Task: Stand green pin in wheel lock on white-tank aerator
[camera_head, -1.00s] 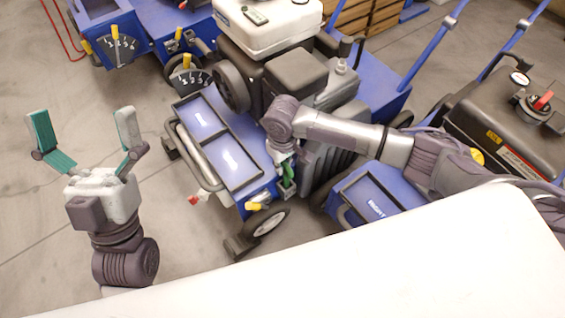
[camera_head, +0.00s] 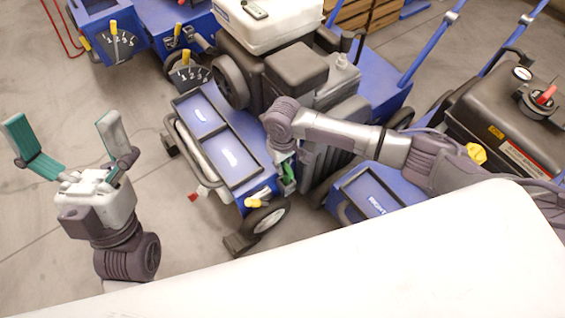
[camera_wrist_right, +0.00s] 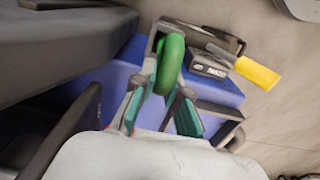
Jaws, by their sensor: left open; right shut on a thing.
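The white-tank aerator has a white tank (camera_head: 268,24) on top and a blue deck with two trays (camera_head: 228,160). My right gripper (camera_head: 286,172) is low at the aerator's front right corner, shut on the green pin (camera_wrist_right: 170,62). In the right wrist view the pin's rounded green top stands between the fingers (camera_wrist_right: 160,95), over a dark bracket (camera_wrist_right: 205,38) that appears to be the wheel lock. The pin's lower end is hidden, so I cannot tell whether it is in the bracket. My left gripper (camera_head: 65,152) is open and empty over the floor at left.
A yellow handle (camera_wrist_right: 257,73) sticks out beside the bracket; it also shows near the front wheel (camera_head: 265,217). A dark-tank machine (camera_head: 505,115) stands close at right. Another blue machine (camera_head: 125,35) is behind left. Floor at left is clear.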

